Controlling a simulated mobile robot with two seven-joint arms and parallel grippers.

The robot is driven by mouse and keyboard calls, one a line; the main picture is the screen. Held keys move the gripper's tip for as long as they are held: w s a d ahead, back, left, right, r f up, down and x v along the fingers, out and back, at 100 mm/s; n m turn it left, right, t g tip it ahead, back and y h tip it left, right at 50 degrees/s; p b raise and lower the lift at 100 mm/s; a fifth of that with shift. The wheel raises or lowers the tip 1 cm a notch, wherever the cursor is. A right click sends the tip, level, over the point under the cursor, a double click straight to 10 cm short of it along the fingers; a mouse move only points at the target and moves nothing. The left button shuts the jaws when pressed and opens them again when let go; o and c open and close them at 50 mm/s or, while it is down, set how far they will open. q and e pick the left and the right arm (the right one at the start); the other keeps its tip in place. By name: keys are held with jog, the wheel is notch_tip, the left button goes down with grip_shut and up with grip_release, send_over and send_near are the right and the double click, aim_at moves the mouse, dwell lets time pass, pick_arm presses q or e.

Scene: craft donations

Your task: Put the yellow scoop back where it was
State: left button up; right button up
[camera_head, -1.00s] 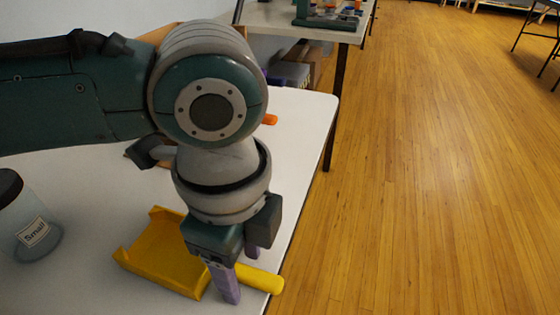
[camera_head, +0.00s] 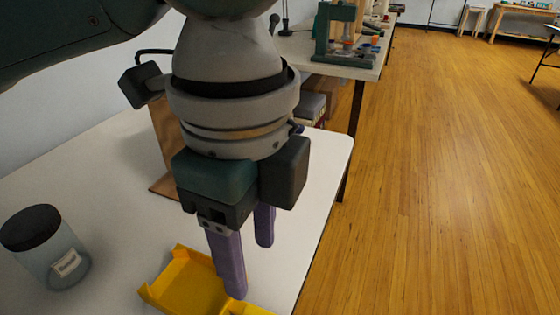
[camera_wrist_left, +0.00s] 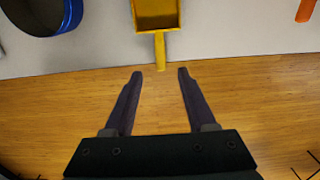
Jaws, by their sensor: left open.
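The yellow scoop (camera_head: 189,283) lies on the white table near its right edge, its tray part open upward. In the left wrist view the scoop (camera_wrist_left: 156,14) shows at the top with its handle pointing toward my fingers. My left gripper (camera_head: 249,262) is open and empty, with purple fingers pointing down above the scoop. In the left wrist view the gripper (camera_wrist_left: 160,72) has its fingertips apart, just short of the handle end. The fingers hide part of the scoop in the head view. My right gripper is not in view.
A clear jar with a dark lid (camera_head: 45,247) stands on the white table (camera_head: 115,220) at left. A brown wooden piece (camera_head: 166,150) stands behind my gripper. An orange object (camera_wrist_left: 305,11) lies at the top right in the wrist view. Wooden floor is clear to the right.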

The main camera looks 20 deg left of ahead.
pick_arm(q)
jog(key=s+d+f+n+t+h, duration=0.2)
jog(key=s+d+n+h, duration=0.2)
jog(key=s+d+n, duration=0.15)
jog(key=s+a+f+n+y, duration=0.1)
jog(key=s+a+n, duration=0.2)
jog(key=a+n, duration=0.2)
jog(key=s+a+f+n+t+y, duration=0.1)
jog(key=s+a+f+n+y, duration=0.1)
jog(key=a+n, duration=0.4)
jog(key=s+a, duration=0.1)
jog(key=a, duration=0.2)
jog(key=shift+a+t+y, duration=0.2)
jog(key=shift+t+y, duration=0.1)
